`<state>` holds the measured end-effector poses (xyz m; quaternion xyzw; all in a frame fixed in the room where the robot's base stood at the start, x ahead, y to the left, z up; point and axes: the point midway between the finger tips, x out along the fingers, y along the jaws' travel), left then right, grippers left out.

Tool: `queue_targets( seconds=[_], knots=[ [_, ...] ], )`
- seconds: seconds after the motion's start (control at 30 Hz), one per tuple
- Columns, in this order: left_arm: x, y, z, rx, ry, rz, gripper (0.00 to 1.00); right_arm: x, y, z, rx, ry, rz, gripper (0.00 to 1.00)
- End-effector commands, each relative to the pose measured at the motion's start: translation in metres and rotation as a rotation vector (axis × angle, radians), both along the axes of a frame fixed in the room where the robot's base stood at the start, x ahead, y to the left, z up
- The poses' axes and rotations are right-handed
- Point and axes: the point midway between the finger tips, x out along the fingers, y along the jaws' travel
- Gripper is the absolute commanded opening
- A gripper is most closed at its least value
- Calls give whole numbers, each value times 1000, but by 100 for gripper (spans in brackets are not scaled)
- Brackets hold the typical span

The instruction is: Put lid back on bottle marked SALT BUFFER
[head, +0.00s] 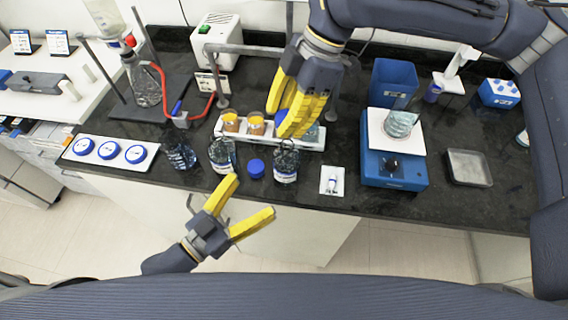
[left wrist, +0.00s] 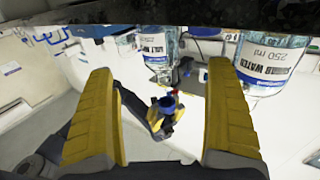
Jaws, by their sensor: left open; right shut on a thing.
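Several clear bottles with pale labels stand along the bench front. In the left wrist view, one label seems to read SALT BUFFER on a bottle (left wrist: 155,45); the other bottle (left wrist: 270,62) reads WATER. I cannot tell surely which head-view bottle is which; they include a middle one (head: 222,155) and a right one (head: 286,163). A loose blue lid (head: 256,168) lies between these two. My left gripper (head: 248,200) is open and empty, in front of the bench edge.
A white rack (head: 310,144) with orange-filled jars stands behind the bottles. A white tray (head: 70,155) with blue round lids lies left. A blue balance (head: 395,176) bearing a beaker (head: 401,124) stands right.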

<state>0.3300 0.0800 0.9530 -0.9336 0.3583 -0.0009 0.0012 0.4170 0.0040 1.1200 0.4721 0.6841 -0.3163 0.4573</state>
Motion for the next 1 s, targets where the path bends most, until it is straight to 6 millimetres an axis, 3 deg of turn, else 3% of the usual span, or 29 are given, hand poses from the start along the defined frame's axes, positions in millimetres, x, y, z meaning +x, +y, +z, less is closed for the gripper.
queue_targets(
  seconds=[0.43, 1.0],
  knots=[
    [6, -5, 0, -2, 1, 1, 88, 0, 0, 0, 0, 0, 0, 24],
    [56, -50, 0, -2, -1, 0, 88, 0, 0, 0, 0, 0, 0, 24]
  ],
)
